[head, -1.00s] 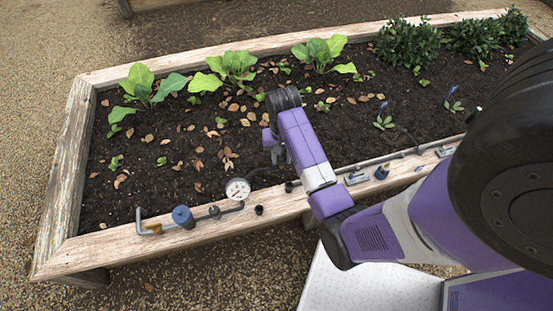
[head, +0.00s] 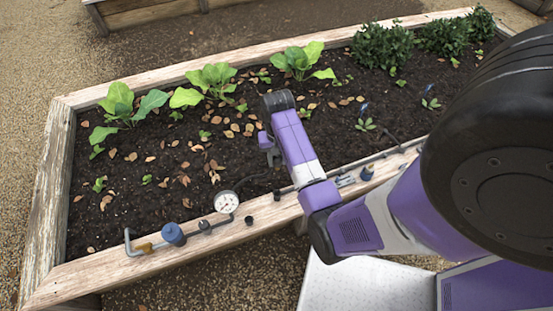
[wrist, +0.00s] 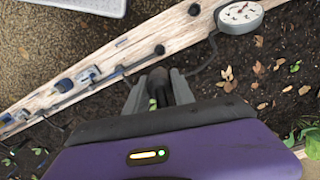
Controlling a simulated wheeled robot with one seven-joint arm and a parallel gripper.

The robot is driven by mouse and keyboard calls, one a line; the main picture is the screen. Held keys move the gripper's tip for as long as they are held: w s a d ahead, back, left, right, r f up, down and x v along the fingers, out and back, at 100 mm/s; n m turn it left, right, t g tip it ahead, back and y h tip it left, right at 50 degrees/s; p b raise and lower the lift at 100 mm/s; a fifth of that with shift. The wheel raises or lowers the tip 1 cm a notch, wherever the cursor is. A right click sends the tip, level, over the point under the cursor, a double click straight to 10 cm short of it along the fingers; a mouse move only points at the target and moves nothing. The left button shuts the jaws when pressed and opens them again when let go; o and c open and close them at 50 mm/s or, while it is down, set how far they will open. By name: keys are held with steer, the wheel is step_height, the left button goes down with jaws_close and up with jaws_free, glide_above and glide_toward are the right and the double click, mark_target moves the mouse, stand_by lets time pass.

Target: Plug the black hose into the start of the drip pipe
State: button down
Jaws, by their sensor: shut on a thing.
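My gripper (wrist: 159,90) is at the lower middle of the wrist view. Its grey fingers are closed around a dark piece (wrist: 159,80), which looks like the black hose's end; the fingers partly hide it. The black hose (wrist: 206,62) runs from the round gauge towards the fingers; it also shows on the soil in the head view (head: 247,181). The grey drip pipe (wrist: 122,70) lies along the bed's rim, left of the gripper, apart from it.
The white gauge (head: 227,201), a blue cylinder (head: 173,234) and grey pipework sit on the wooden rim (head: 110,270). Two black knobs (wrist: 160,50) stand on the rim near the gripper. Leafy plants (head: 208,85) grow behind. A white surface (head: 355,285) is in front.

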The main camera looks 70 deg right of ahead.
steer(key=shift+f, duration=0.1)
step_height(320, 180, down, 17)
steer(key=b, duration=0.9)
steer(key=shift+b, duration=0.4)
stand_by(1.9)
steer(key=shift+f+b, duration=0.95)
steer(key=shift+f, duration=1.3)
stand_by(1.6)
